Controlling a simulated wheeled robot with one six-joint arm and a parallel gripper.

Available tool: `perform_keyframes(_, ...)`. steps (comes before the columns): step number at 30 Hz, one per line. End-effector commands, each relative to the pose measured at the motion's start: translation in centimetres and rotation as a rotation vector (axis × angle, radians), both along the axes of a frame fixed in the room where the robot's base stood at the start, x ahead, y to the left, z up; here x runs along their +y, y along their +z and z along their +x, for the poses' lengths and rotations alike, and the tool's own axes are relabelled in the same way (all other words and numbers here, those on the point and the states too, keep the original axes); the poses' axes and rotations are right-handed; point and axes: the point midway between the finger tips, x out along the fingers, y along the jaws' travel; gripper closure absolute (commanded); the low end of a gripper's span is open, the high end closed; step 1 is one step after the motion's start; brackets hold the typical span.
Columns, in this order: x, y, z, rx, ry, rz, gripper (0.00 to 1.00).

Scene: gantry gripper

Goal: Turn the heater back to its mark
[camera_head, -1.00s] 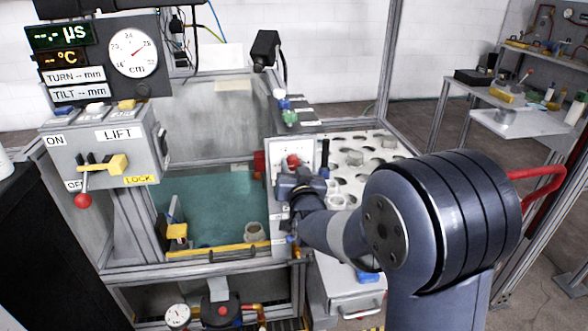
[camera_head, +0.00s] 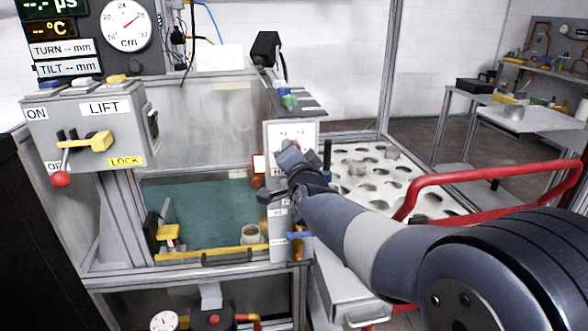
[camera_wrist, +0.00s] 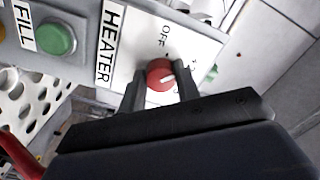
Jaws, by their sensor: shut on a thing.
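The heater knob (camera_wrist: 159,74) is a red round knob with a white pointer line, on a white plate (camera_wrist: 150,38) beside the word HEATER. In the wrist view its pointer aims to the right and slightly up, away from the OFF label; the other dial marks are partly hidden. My gripper (camera_wrist: 160,86) has one finger on each side of the knob and is shut on it. In the head view my gripper (camera_head: 285,148) is up against the white heater plate (camera_head: 301,132) and hides the knob.
A green FILL button (camera_wrist: 56,39) sits left of the heater plate in the wrist view. The tank (camera_head: 200,205) of teal liquid lies left of my arm. A white perforated tray (camera_head: 400,190) lies to the right. The LIFT lever box (camera_head: 90,130) stands at far left.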

Motion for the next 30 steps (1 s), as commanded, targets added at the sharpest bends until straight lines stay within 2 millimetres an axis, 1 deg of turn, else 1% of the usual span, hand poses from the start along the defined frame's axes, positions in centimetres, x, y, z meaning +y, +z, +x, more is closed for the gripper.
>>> perform_keyframes(1,0.02,-0.50,0.00,0.006,0.000,0.037,0.92)
perform_keyframes(6,0.03,-0.28,-0.02,0.032,0.000,0.157,0.92)
perform_keyframes(15,0.04,-0.07,0.01,0.060,0.000,0.285,0.92)
perform_keyframes(30,0.04,0.06,0.02,0.069,0.000,0.320,0.92)
